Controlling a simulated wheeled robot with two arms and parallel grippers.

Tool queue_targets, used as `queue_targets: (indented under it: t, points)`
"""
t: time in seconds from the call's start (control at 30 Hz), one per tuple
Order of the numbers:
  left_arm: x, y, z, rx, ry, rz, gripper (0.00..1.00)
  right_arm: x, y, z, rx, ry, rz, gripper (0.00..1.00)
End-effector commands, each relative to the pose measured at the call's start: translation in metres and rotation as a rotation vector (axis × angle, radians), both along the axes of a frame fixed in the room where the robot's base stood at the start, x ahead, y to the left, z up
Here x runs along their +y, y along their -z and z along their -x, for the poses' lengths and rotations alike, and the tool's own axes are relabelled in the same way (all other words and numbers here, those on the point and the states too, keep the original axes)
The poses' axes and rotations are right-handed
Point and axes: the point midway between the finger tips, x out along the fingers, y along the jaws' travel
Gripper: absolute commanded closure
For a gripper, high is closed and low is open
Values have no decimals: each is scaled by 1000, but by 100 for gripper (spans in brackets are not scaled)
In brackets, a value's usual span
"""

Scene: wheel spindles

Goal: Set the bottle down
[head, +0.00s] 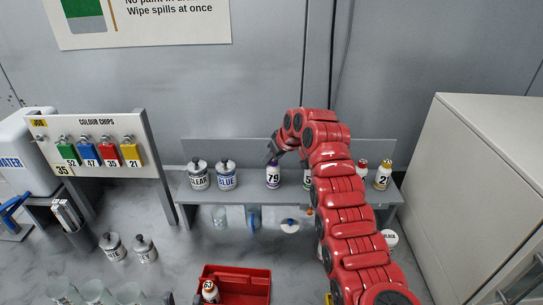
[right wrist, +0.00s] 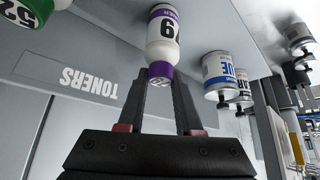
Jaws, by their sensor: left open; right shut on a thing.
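The bottle marked 79 (head: 273,178) is white with a purple band and cap. It is upright at the shelf (head: 235,197), between the blue can and the green-labelled bottle. I cannot tell whether its base touches the shelf. My right gripper (head: 272,157) comes down from above and is shut on its purple cap. In the right wrist view the bottle (right wrist: 163,35) appears upside down, its cap between the fingers (right wrist: 160,85). What seem to be my left gripper's fingertips (head: 183,298) show apart at the bottom edge, beside the red tray.
Cans marked CLEAR (head: 198,176) and BLUE (head: 226,176) stand to the left on the shelf. A green-labelled bottle (right wrist: 25,12) and a yellow-labelled bottle (head: 383,176) stand to the right. The red tray (head: 245,285) holds a bottle. A white cabinet (head: 480,190) is at right.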

Motion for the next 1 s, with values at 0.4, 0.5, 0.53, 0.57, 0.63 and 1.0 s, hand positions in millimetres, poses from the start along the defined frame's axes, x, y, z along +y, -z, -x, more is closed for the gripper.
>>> queue_targets:
  t: [0.4,0.5,0.53,0.57,0.63,1.0]
  points:
    - [0,3,0,0,0,0,51,0,2,0,-1,1,0,41]
    - [0,3,0,0,0,0,51,0,2,0,-1,1,0,36]
    - [0,3,0,0,0,0,51,0,2,0,-1,1,0,36]
    - [0,3,0,0,0,0,51,0,2,0,-1,1,0,36]
    - [0,3,0,0,0,0,51,0,2,0,-1,1,0,36]
    - [0,15,0,0,0,0,51,-9,-20,11,-6,1,0,36]
